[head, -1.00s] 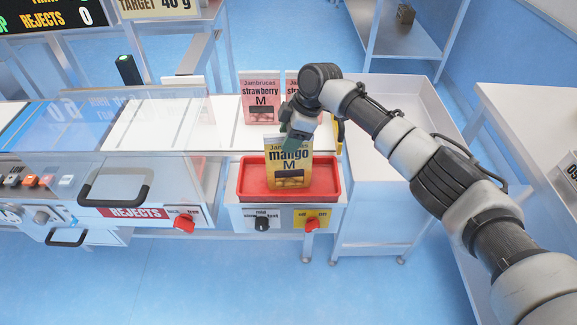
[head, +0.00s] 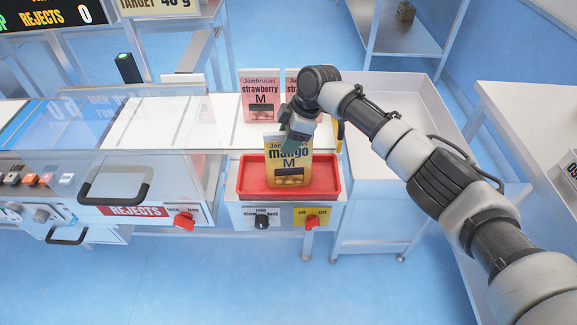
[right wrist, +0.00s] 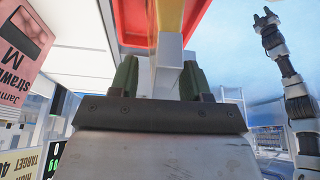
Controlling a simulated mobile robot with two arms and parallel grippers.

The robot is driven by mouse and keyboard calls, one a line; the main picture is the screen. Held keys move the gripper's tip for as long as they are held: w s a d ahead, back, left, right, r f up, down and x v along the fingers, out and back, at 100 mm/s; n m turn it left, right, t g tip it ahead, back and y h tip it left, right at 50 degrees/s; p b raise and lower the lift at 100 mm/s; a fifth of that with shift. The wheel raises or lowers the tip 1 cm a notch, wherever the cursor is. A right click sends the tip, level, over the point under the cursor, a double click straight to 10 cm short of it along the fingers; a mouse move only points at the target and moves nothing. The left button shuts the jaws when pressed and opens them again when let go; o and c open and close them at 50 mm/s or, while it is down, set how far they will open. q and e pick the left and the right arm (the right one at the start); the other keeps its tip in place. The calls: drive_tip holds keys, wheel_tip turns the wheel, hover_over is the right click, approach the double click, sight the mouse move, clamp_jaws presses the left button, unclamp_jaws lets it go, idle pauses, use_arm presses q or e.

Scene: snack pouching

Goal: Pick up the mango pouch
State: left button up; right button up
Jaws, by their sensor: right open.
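The yellow mango pouch (head: 288,172) stands upright in the red tray (head: 328,190) in the head view. My right gripper (head: 297,148) is open at the pouch's top edge, and its fingers cover part of that edge. In the right wrist view the open green fingers of my right gripper (right wrist: 160,78) lie on either side of a pale strip, with a yellow edge of the mango pouch (right wrist: 170,14) beyond. Contact cannot be told. An arm at the right of the wrist view, apparently my left one, ends in a small gripper (right wrist: 265,19) whose jaws are unclear.
Pink strawberry pouches (head: 259,84) stand behind the tray on the white surface. A white bin (head: 385,205) is right of the tray. A clear-covered machine with a black handle (head: 115,186) is at the left. Red knobs (head: 312,220) are on the front panel.

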drive_tip(key=shift+c, duration=0.3)
clamp_jaws()
drive_tip(key=shift+r, duration=0.15)
wheel_tip(320, 180, up, 4)
drive_tip(key=shift+r+b, duration=0.2)
drive_tip(key=shift+b, duration=0.3)
drive_tip(key=s+d+r+b, duration=0.1)
drive_tip(key=s+d+r, duration=0.5)
drive_tip(key=d, duration=0.4)
drive_tip(key=shift+r, duration=0.4)
